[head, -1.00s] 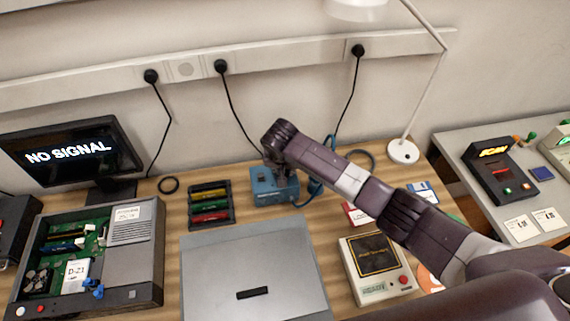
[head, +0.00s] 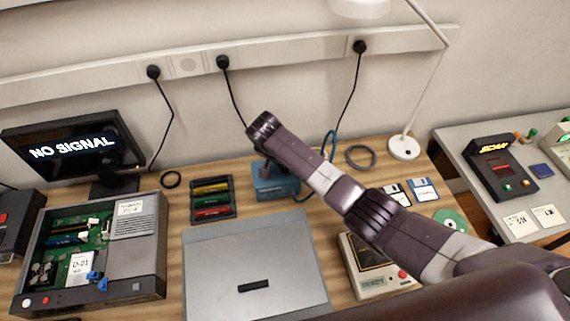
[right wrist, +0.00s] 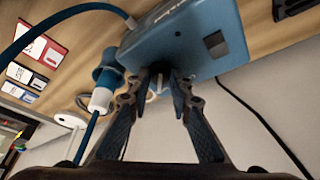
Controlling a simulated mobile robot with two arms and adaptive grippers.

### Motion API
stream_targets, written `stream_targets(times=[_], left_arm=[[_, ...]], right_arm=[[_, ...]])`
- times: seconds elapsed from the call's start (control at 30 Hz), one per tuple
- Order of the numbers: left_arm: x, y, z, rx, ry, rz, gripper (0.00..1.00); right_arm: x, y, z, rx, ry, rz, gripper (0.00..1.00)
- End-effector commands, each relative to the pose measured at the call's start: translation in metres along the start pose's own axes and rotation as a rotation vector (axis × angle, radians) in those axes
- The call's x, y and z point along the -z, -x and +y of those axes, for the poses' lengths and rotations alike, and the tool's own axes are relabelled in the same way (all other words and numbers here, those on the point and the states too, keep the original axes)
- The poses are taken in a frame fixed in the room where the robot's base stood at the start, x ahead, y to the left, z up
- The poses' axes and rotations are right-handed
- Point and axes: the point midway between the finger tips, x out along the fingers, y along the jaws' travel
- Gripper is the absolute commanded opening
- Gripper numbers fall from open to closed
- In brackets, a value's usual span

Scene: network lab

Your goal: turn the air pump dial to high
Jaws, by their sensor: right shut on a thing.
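The air pump is a blue box (head: 275,185) at the back of the wooden desk. In the right wrist view its blue face (right wrist: 190,35) fills the upper middle, with a dark square (right wrist: 215,43) on it. My right gripper (right wrist: 160,80) is shut on a small pale dial (right wrist: 158,84) at the pump's near edge. The fingers hide most of the dial, so its setting cannot be read. In the head view my right wrist is above the pump and hides part of it. My left gripper is in neither view.
A blue hose and plug (right wrist: 107,78) sit close beside the fingers. A rack of coloured cartridges (head: 212,198) stands left of the pump, a grey case (head: 255,250) in front. A lamp base (head: 404,147) and floppy disks (head: 424,190) are to the right.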

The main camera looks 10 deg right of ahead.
Motion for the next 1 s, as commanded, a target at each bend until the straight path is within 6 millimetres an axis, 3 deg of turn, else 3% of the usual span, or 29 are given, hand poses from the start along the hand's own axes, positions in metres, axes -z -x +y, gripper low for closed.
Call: stream_targets(times=[0.17, 0.2, 0.33, 0.73, 0.87, 1.0], left_arm=[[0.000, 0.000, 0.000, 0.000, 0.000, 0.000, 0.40], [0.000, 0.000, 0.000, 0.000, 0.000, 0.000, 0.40], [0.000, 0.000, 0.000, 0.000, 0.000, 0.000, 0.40], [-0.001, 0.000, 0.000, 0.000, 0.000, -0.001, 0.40], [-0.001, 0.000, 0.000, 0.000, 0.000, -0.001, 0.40], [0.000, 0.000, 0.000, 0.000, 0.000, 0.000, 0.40]], right_arm=[[0.001, 0.000, 0.000, 0.000, 0.000, 0.002, 0.00], [0.001, 0.000, 0.000, 0.001, 0.000, 0.002, 0.23], [0.001, 0.000, 0.000, 0.001, 0.000, 0.002, 0.37], [0.001, 0.007, -0.001, 0.003, 0.001, 0.001, 0.37], [0.001, 0.025, -0.001, 0.005, 0.000, 0.002, 0.37], [0.001, 0.056, -0.002, 0.008, 0.000, 0.002, 0.37]])
